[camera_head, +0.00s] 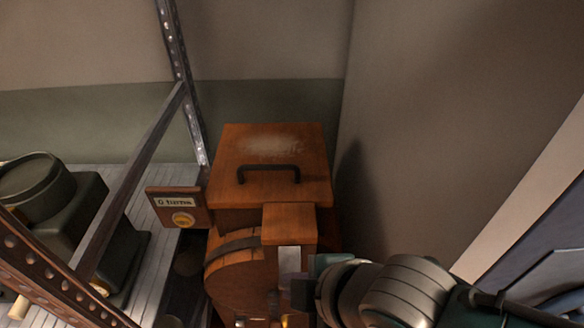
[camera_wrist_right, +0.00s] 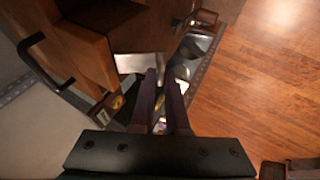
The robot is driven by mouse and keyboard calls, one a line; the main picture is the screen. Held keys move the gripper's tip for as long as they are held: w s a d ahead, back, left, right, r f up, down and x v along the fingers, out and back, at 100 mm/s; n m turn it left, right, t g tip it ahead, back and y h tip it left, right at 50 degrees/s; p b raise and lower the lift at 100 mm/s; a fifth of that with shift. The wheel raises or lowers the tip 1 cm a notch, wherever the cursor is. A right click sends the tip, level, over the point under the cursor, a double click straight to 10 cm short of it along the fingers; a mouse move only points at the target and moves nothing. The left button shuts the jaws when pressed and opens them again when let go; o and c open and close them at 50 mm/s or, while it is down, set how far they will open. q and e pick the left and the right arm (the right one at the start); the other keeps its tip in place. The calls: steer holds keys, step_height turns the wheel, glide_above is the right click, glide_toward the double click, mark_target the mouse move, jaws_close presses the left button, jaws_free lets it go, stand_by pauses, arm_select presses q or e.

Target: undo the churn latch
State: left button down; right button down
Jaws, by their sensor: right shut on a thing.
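The wooden churn (camera_head: 230,268) stands in the corner, with a dark metal band round its rounded body. Its square lid (camera_head: 232,150) has a black handle (camera_head: 268,169) and looks closed. A pale metal plate (camera_head: 289,258), apparently part of the latch, sits on the front wooden block and also shows in the right wrist view (camera_wrist_right: 134,63). My right gripper (camera_head: 299,291) reaches in from the right at the churn's front. Its fingers (camera_wrist_right: 164,82) are close together on a small latch part, mostly hidden between them. My left gripper is out of view.
A metal-framed shelf (camera_head: 165,205) on the left carries a dark green machine (camera_head: 125,245). A small wooden sign (camera_head: 178,207) stands between shelf and churn. The wall (camera_head: 430,120) is close on the right. Open wooden floor (camera_wrist_right: 255,80) shows in the wrist view.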

steer(key=shift+w+r+m+g+b, duration=0.15)
steer(key=shift+r+g+b, duration=0.15)
steer(key=shift+g, duration=0.25)
steer(key=shift+w+r+m+g+b, duration=0.15)
steer(key=shift+g+b, duration=0.2)
steer(key=shift+g, duration=0.2)
steer(key=shift+r+g+b, duration=0.4)
steer(key=shift+g+b, duration=0.35)
steer(key=shift+g, duration=0.05)
steer(key=shift+r+g, duration=0.25)
steer(key=shift+g, duration=0.05)
steer(key=shift+b, duration=0.3)
steer(key=shift+r, duration=0.1)
steer(key=c, duration=0.9)
jaws_free()
steer(key=shift+c, duration=0.2)
steer(key=shift+r, duration=0.1)
step_height(320, 180, up, 20)
steer(key=p, duration=1.8)
